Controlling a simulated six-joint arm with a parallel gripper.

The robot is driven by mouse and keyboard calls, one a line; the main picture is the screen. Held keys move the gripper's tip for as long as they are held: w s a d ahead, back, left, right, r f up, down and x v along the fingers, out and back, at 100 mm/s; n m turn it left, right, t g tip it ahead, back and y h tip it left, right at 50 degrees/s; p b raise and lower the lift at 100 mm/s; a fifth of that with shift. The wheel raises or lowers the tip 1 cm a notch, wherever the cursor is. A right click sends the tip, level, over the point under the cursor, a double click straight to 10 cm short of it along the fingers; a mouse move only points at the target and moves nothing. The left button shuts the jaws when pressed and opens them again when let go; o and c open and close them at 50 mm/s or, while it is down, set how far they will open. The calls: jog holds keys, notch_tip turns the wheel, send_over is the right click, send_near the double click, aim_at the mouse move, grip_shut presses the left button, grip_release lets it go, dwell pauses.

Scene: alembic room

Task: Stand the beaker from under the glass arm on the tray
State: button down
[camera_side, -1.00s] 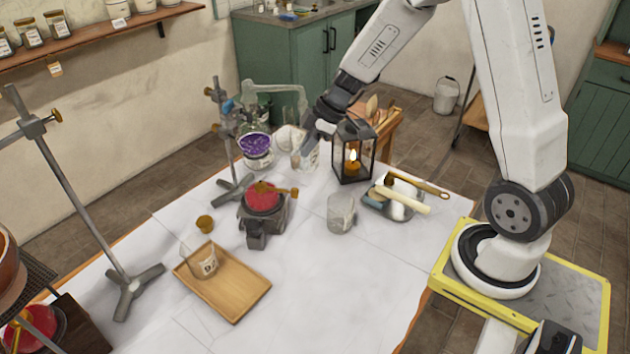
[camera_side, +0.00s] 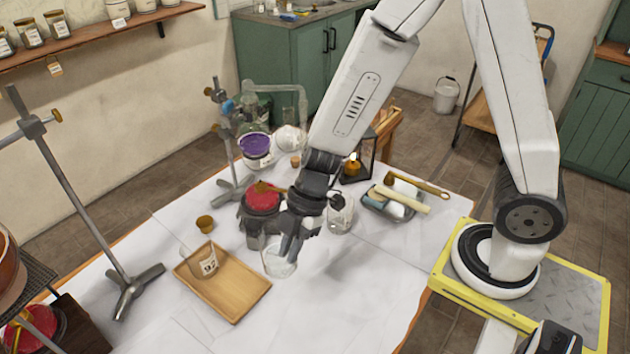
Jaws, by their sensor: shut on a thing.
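Whether the beaker's base touches the table cannot be told. The wooden tray (camera_side: 238,292) lies on the white-covered table at the front left. Another beaker with a printed label (camera_side: 208,262) stands on the tray's far left part. The glass arm (camera_side: 280,88) bends out at the back, above the vessel with purple contents (camera_side: 256,147).
A red-topped burner (camera_side: 262,198) stands just behind my gripper. Another glass beaker (camera_side: 341,218) is to its right, near a black lantern (camera_side: 358,165) and a metal dish of tools (camera_side: 385,207). The tray's near right half is bare.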

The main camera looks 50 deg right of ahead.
jog(key=shift+s+a, duration=0.2)
jog(key=shift+w+f, duration=0.1)
jog(key=w+a+f, duration=0.2)
jog(key=w+f, duration=0.2)
jog(key=w, duration=0.2)
jog(key=w+a+f, duration=0.2)
jog(key=w+f, duration=0.3)
jog(key=w, duration=0.1)
jog(key=shift+w+a, duration=0.25)
jog(key=shift+w, duration=0.05)
jog(key=shift+f, duration=0.25)
jog(key=shift+w+a+f, duration=0.1)
jog(key=shift+w+f, duration=0.05)
jog(key=shift+f, duration=0.7)
jog(key=shift+w+f, duration=0.1)
jog(key=shift+f, duration=0.75)
